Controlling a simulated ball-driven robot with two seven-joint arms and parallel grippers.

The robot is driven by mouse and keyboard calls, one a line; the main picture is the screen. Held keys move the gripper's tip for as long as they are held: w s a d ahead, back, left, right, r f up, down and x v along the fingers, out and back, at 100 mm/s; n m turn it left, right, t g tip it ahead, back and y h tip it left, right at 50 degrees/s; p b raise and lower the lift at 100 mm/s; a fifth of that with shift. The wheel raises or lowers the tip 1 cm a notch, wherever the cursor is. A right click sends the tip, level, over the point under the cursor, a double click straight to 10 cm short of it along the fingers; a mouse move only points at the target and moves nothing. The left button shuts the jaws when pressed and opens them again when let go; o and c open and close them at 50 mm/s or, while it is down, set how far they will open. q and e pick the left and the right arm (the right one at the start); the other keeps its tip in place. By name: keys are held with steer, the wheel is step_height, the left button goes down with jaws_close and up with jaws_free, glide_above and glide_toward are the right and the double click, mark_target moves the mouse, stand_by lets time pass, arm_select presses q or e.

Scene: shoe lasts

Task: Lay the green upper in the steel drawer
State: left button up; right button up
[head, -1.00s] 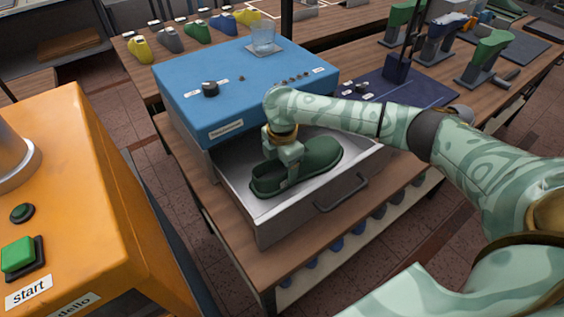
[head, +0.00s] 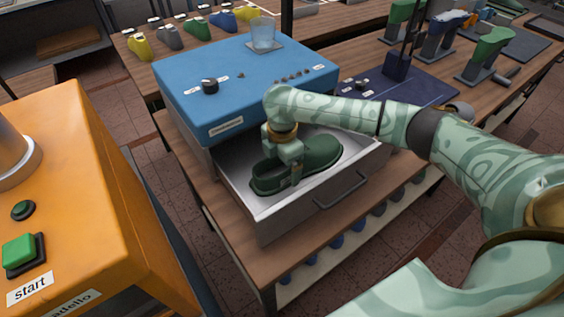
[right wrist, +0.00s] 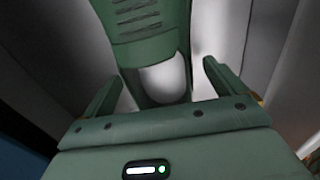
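The green upper (head: 315,158) lies in the open steel drawer (head: 262,210), its toe towards the back right and its open heel end towards the front left. It looks to rest on the drawer floor. My right gripper (head: 285,170) is down in the drawer at the heel end of the upper. In the right wrist view the right gripper (right wrist: 160,90) has its fingers spread on either side of the green upper (right wrist: 150,40), with a gap showing at the right finger. My left gripper is not in view.
An orange machine (head: 75,180) with a green start button stands at the left. Coloured lasts (head: 197,28) line the back bench. The drawer handle (head: 341,190) sticks out in front.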

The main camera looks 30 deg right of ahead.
step_height(320, 180, up, 16)
steer(key=p, duration=0.6)
steer(key=shift+r, duration=0.15)
